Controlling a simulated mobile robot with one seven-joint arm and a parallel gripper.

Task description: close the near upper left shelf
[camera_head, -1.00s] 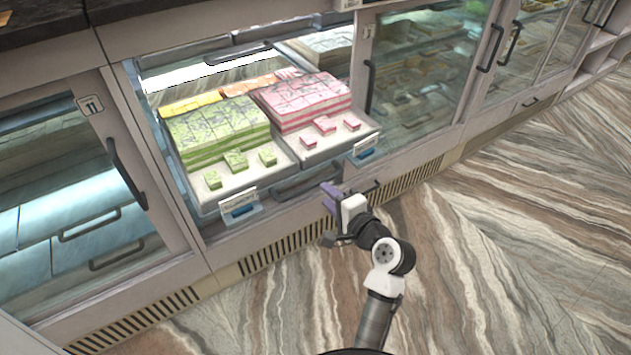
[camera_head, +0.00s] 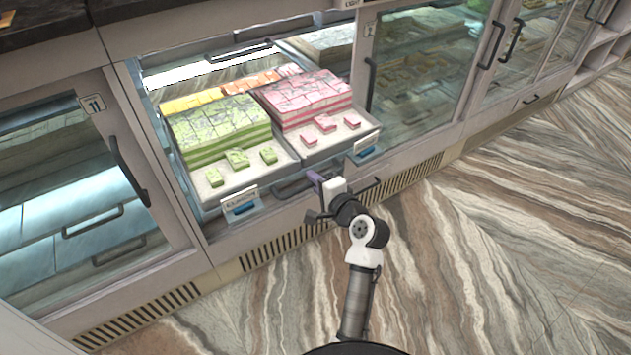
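The shelf in the open-fronted bay holds two pale trays of sweets, green squares on the left tray (camera_head: 210,199) and pink squares on the right tray (camera_head: 307,156). It appears to stick out a little from the cabinet front. A dark bar handle (camera_head: 290,191) runs along the front, below the gap between the trays. My gripper (camera_head: 312,196) is low in front of the cabinet, by the right end of this handle. A purple part shows at its tip. The fingers are small and partly hidden, so contact with the handle and finger opening cannot be told.
A glass door (camera_head: 70,205) with a vertical handle covers the left bay, with pale blue drawers behind it. Another glass door (camera_head: 420,75) is on the right. A slatted vent (camera_head: 285,246) runs along the cabinet base. The striped floor (camera_head: 500,230) is clear.

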